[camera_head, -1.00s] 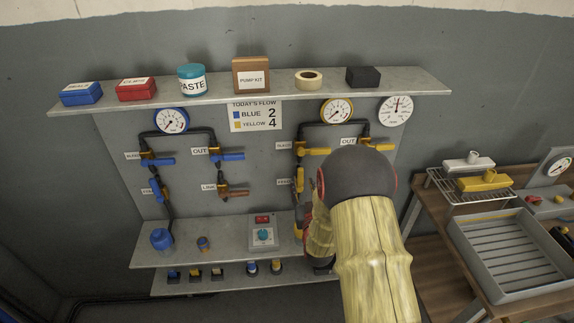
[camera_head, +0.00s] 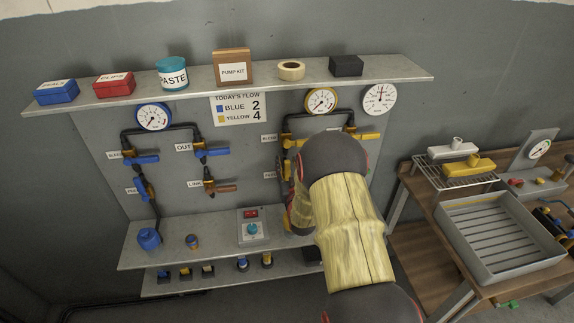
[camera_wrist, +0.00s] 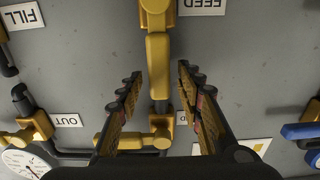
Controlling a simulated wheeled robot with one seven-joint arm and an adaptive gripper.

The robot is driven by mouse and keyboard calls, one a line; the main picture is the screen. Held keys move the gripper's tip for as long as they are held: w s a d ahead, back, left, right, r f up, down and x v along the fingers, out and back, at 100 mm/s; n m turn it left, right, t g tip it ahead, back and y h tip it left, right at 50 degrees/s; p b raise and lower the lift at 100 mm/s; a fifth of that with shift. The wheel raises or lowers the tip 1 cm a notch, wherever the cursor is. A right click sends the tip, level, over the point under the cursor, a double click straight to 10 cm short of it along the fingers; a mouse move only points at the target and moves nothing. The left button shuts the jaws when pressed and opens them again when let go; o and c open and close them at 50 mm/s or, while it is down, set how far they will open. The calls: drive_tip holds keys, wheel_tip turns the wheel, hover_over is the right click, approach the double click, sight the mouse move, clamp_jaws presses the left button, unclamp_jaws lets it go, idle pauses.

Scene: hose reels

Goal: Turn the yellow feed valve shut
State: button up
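The yellow feed valve (camera_wrist: 157,65) shows in the wrist view, which is upside down, beside a FEED label (camera_wrist: 205,5). Its yellow lever lies along the pipe line. My gripper (camera_wrist: 159,78) is open, with one finger on each side of the lever and a visible gap on both sides. I cannot tell whether the fingertips reach the lever's depth.
Other yellow levers (camera_wrist: 125,141) sit close by, near the OUT label (camera_wrist: 66,120). A blue lever (camera_wrist: 300,131) is at the wrist view's right edge. The upper shelf (camera_head: 210,88) overhangs the panel. A workbench with a grey tray (camera_head: 500,235) stands at right.

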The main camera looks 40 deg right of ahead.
drive_tip(key=shift+c, duration=0.8)
drive_tip(key=c, duration=0.7)
clamp_jaws()
